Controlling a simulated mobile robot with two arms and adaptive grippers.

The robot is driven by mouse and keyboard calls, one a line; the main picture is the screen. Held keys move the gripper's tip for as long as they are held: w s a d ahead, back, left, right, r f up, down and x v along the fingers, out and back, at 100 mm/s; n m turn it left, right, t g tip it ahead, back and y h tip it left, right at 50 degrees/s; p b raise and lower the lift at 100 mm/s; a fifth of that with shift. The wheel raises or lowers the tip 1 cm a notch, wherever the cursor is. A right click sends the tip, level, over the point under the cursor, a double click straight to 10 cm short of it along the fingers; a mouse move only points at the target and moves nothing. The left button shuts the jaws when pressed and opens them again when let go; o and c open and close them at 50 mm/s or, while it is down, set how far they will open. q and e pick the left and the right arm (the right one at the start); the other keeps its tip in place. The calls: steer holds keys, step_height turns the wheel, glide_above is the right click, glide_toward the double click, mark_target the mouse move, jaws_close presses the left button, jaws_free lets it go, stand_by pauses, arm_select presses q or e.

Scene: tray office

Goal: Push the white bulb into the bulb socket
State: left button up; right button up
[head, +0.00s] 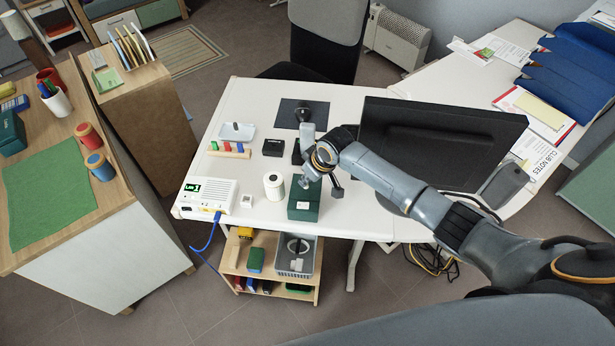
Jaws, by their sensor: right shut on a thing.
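My right gripper (306,182) points down just above a dark green box (304,212) on the white desk. It is shut on a small pale thing, which I take to be the white bulb; the fingers mostly hide it. The green box has a small white patch on it and seems to be the bulb socket. I cannot tell whether the bulb touches it. My left gripper is not in view.
A white cylinder (273,187) stands just left of the green box. A white device (208,196) with a green display and a peg rack (229,150) are further left. A black monitor (440,140) stands to the right, behind my right arm.

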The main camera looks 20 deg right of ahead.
stand_by(0.4)
steer(key=o, duration=0.8)
